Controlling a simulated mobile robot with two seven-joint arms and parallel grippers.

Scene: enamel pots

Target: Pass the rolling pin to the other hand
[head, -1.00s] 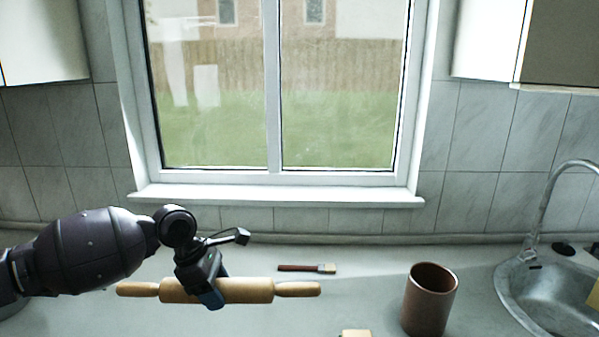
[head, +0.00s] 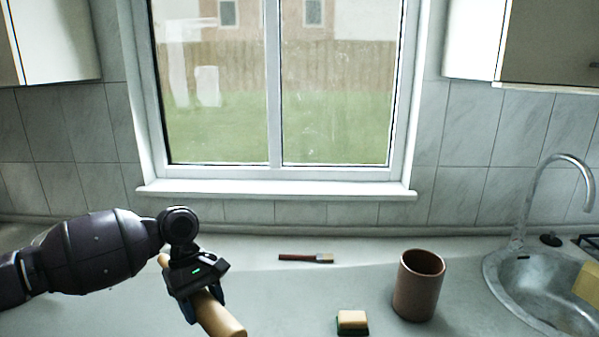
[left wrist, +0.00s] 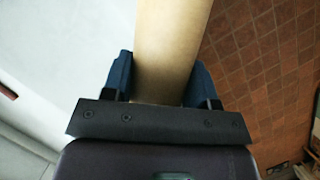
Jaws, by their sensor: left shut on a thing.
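The wooden rolling pin (head: 217,316) is held in my left gripper (head: 203,304) at the lower left of the head view. My right gripper is not in view.
A brown pot (head: 417,288) stands on the counter (head: 290,290), right of centre. A sponge (head: 352,319) lies in front of it and a brush (head: 305,258) lies behind. The sink (head: 540,285) with its tap is at the right.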

